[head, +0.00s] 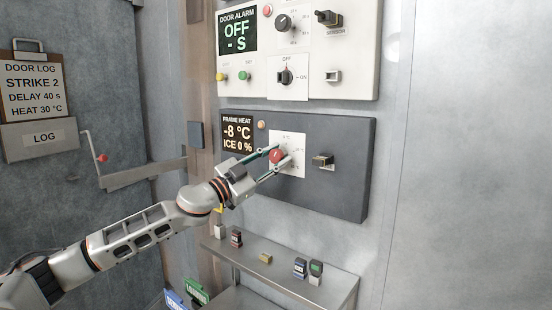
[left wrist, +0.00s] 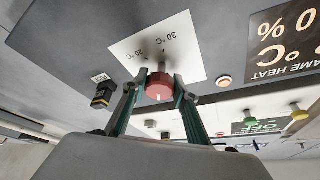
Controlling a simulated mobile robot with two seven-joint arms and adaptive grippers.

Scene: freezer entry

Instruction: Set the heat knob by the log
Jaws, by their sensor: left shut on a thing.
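The heat knob (head: 277,156) is red and sits on a white dial plate (head: 292,142) on the dark frame-heat panel (head: 345,190). My left gripper (head: 272,162) is shut on the knob, with a finger on each side; the left wrist view shows the same red knob (left wrist: 159,86) between the fingers. Marks of 20 °C and 30 °C show on the plate there; which mark the knob points at is unclear. The frame-heat display (head: 238,133) reads -8 °C, ICE 0 %. The door log (head: 33,88) at the left reads STRIKE 2, DELAY 40 s, HEAT 30 °C. My right gripper is not in view.
A switch (head: 322,160) sits right of the knob on the same panel. The door alarm panel (head: 350,70) above has knobs, switches and buttons. A metal shelf (head: 335,282) below holds several small blocks. A lever with a red knob (head: 102,158) is at left.

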